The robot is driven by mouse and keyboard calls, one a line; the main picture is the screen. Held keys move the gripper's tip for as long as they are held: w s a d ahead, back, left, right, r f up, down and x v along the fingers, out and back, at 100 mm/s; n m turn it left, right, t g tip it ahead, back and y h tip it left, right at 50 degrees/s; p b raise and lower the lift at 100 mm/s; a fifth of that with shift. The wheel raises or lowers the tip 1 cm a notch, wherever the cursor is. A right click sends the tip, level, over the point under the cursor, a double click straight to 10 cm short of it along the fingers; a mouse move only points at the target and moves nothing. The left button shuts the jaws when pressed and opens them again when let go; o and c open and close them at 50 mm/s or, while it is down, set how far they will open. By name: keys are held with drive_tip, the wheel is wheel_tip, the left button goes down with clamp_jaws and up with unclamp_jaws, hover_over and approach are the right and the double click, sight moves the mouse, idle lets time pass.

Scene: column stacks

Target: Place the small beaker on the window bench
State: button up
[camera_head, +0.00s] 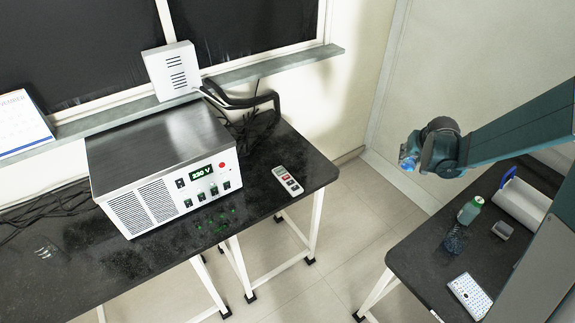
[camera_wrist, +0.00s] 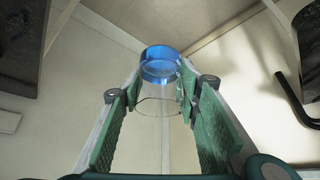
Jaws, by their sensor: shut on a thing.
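My gripper (camera_head: 412,158) is in the air at the right, above the gap between the two black tables. It is shut on a small clear beaker with blue contents (camera_head: 407,161). In the wrist view the beaker (camera_wrist: 159,96) sits between the green finger pads, with its blue part (camera_wrist: 160,62) at the far end. The window bench (camera_head: 256,197) is the black-topped table at the left, below the window. The beaker is apart from it, well to its right.
A power supply (camera_head: 165,165) fills the bench's middle; a handheld meter (camera_head: 288,181) lies near its right end. Clear glassware (camera_head: 45,250) seems to stand at left. The right table (camera_head: 418,262) holds a green bottle (camera_head: 470,209), a paper roll (camera_head: 522,203) and a white tray (camera_head: 469,296).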

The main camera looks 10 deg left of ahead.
drive_tip(key=s+a+r+n+y, duration=0.1)
drive_tip(key=s+a+n, duration=0.1)
drive_tip(key=a, duration=1.1)
drive_tip(key=s+a+r+n+g+y, duration=0.1)
drive_tip(key=a+n, duration=0.3)
drive_tip(key=a, duration=0.9)
drive_tip(key=s+a+n+g+y, duration=0.1)
drive_tip(key=s+a+n+y, duration=0.1)
drive_tip(key=a, duration=1.2)
drive_tip(key=shift+s+r+n+y+p, duration=0.4)
drive_tip(key=shift+n+y, duration=0.1)
drive_tip(key=shift+n, duration=0.4)
drive_tip(key=shift+f, duration=0.15)
drive_tip(key=shift+f+b, duration=0.6)
drive_tip(key=shift+f, duration=2.4)
drive_tip(key=shift+f, duration=0.1)
drive_tip(key=shift+f+b, duration=0.4)
drive_tip(key=shift+f, duration=1.35)
drive_tip(key=shift+f, duration=0.2)
